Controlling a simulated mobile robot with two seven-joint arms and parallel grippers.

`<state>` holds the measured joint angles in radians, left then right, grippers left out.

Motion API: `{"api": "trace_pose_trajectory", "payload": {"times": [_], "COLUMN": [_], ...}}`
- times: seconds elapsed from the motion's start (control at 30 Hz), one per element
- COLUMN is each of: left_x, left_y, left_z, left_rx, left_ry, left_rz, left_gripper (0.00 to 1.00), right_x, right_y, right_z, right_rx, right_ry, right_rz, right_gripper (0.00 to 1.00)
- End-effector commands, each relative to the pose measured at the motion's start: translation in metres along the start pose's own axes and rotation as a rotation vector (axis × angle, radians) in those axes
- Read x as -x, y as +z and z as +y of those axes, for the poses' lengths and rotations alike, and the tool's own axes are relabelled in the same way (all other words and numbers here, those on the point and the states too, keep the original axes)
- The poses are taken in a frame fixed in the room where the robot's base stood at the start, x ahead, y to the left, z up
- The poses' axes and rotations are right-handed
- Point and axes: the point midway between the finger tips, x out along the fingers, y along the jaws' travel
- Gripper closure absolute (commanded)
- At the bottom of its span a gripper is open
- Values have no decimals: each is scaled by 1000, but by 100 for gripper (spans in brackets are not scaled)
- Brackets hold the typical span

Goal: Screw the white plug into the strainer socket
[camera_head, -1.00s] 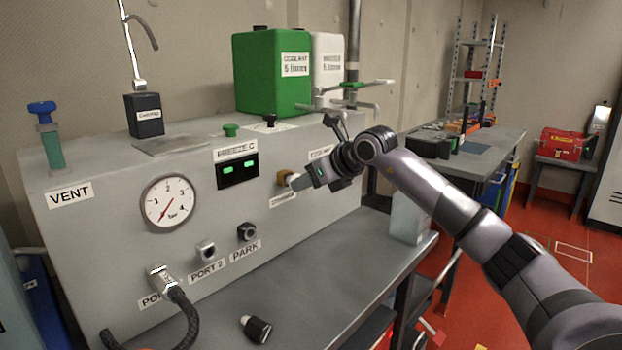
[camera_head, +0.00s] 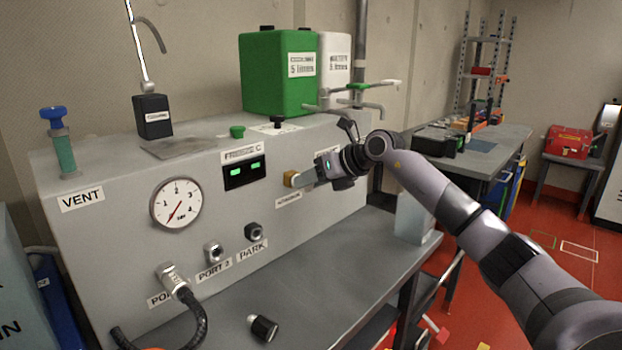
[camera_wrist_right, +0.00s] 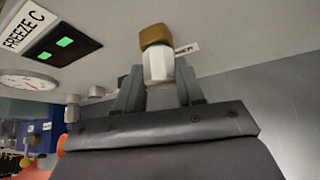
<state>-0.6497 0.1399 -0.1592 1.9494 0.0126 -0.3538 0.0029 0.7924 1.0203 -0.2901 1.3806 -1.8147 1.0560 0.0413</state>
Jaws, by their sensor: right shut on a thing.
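The strainer socket is a brass-coloured fitting (camera_head: 290,179) on the front of the grey panel, right of the green-lit display. It also shows at the top of the right wrist view (camera_wrist_right: 156,35). The white plug (camera_wrist_right: 158,66) is up against the brass fitting, in line with it. How far it is threaded in cannot be told. My right gripper (camera_head: 306,179) is shut on the white plug, with one finger on each side of it in the wrist view. In the head view the fingers mostly hide the plug. My left gripper is in neither view now.
A grey shelf (camera_head: 330,283) runs below the panel, with a small black-and-white fitting (camera_head: 263,328) lying on it. A hose (camera_head: 192,312) hangs from the left port. The PARK fitting (camera_head: 254,232) is left of and below the brass one. A clear container (camera_head: 412,218) stands at the shelf's right.

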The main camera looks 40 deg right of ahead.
Motion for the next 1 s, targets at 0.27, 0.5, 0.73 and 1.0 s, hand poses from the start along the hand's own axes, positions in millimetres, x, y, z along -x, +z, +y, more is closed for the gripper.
{"api": "trace_pose_trajectory", "payload": {"times": [0.27,0.5,0.73,1.0], "left_x": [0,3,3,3], "left_y": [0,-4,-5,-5], "left_z": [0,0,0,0], "left_rx": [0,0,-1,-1], "left_ry": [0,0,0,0], "left_rz": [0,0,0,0], "left_gripper": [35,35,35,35], "right_x": [0,0,-1,-1], "right_y": [0,0,-1,-1], "right_z": [0,-4,-4,-4], "right_rx": [-11,-185,-254,-252], "right_ry": [8,124,174,173], "right_rz": [-1,-1,0,0], "right_gripper": [99,99,99,33]}}
